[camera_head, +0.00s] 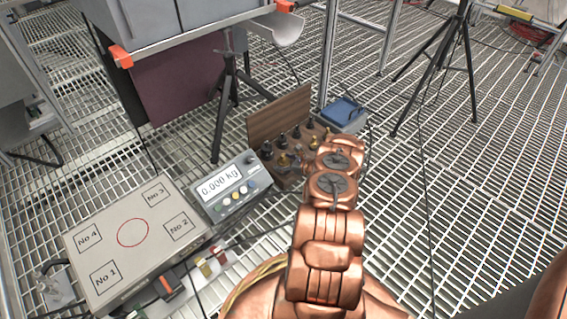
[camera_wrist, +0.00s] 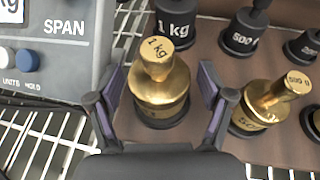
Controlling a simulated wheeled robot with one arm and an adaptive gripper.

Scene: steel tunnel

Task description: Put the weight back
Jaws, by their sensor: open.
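A brass 1 kg weight (camera_wrist: 160,88) stands in the front row of the wooden weight box (camera_wrist: 205,62), over a dark round seat. My gripper (camera_wrist: 161,78) is open, with one finger on each side of this weight; I cannot tell whether they touch it. In the head view the wooden box (camera_head: 277,116) stands on the grating with its lid raised, and my arm partly hides its right side. The scale platform (camera_head: 105,215) is bare, and its display (camera_head: 218,184) reads 0.000 kg.
A brass 500 g weight (camera_wrist: 265,105) stands close right of my gripper. Black weights, including a 1 kg one (camera_wrist: 176,22), stand behind. The display housing (camera_wrist: 62,60) is close on the left. A blue tray (camera_head: 343,111) and tripods stand beyond the box.

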